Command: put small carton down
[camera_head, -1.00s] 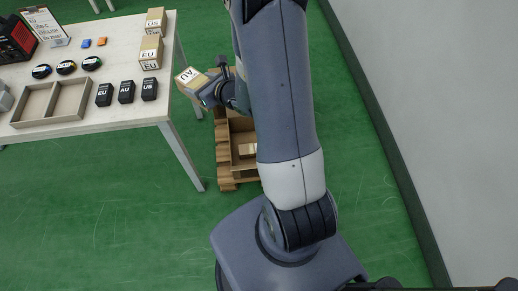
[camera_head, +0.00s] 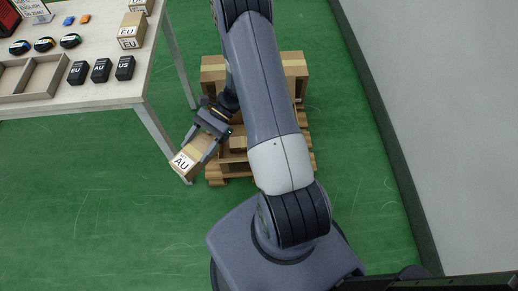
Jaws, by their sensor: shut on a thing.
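The small carton (camera_head: 186,160) is a brown box with a white AU label. My gripper (camera_head: 206,141) is shut on it, with a finger on each side. The carton is tilted and appears in front of the pallet's left edge, near the lower end of the table leg. How high it is above the green floor I cannot tell. My arm hides part of the pallet and what lies on it.
A wooden pallet (camera_head: 216,174) stands on the floor with a larger carton (camera_head: 213,70) at its back and a small box (camera_head: 238,143) on it. The white table (camera_head: 120,91) at left carries EU cartons (camera_head: 131,31), black adapters (camera_head: 102,70) and a wooden tray (camera_head: 52,81). Open floor lies in front.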

